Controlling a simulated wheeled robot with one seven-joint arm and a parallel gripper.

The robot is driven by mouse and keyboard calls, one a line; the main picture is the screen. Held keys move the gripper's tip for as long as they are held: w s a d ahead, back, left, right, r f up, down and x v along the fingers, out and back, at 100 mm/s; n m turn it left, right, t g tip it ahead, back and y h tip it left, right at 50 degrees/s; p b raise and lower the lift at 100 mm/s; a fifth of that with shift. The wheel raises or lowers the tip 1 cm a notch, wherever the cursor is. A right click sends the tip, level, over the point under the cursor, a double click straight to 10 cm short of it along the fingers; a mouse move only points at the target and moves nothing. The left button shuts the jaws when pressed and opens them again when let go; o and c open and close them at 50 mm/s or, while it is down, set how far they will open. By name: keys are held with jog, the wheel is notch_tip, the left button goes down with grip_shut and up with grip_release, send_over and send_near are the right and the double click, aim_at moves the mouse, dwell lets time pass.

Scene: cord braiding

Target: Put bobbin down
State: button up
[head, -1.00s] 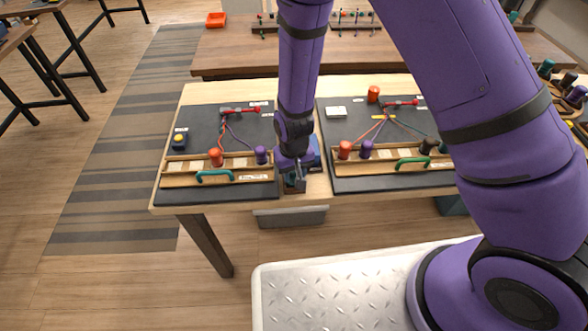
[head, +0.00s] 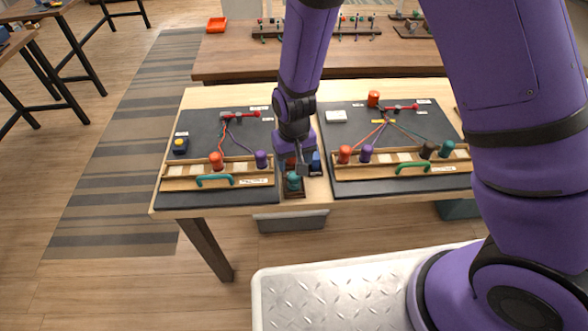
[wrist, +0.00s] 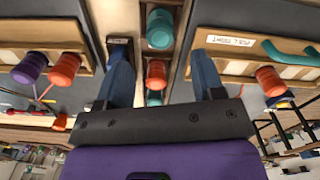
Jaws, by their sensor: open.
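A teal bobbin (head: 293,182) stands at the front of a narrow wooden tray (head: 292,194) between the two dark boards. It also shows in the wrist view (wrist: 160,28). An orange-red bobbin (wrist: 156,73) is behind it in the same row, with another teal one (wrist: 153,98) beyond. My gripper (head: 302,172) is above this tray, just behind the front teal bobbin in the head view. In the wrist view its two blue fingers (wrist: 164,80) are spread, with nothing held between them. My gripper partly hides the tray's rear in the head view.
The left board (head: 200,132) carries an orange bobbin (head: 216,160) and a purple one (head: 261,158) in a wooden rack. The right board (head: 345,188) has several bobbins and cords. A blue object (head: 315,162) stands right of my gripper. A grey bin (head: 290,221) is below the table edge.

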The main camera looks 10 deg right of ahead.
notch_tip(320, 180, up, 6)
notch_tip(320, 180, up, 10)
send_over(294, 175)
jog(key=d, duration=0.5)
jog(key=s+d+r+m+t+y, duration=0.1)
jog(key=s+d+r+t, duration=0.15)
jog(key=d+r, duration=0.7)
jog(key=s+d+r+t, duration=0.1)
jog(key=s+d+r, duration=0.4)
jog(key=s, duration=0.3)
jog(key=s+d+r+m+t+h, duration=0.1)
jog(key=s+d+r, duration=0.4)
jog(key=s+r, duration=0.2)
jog(key=shift+s+r+m+t, duration=0.3)
jog(key=shift+s+r+t, duration=0.1)
jog(key=shift+s, duration=0.2)
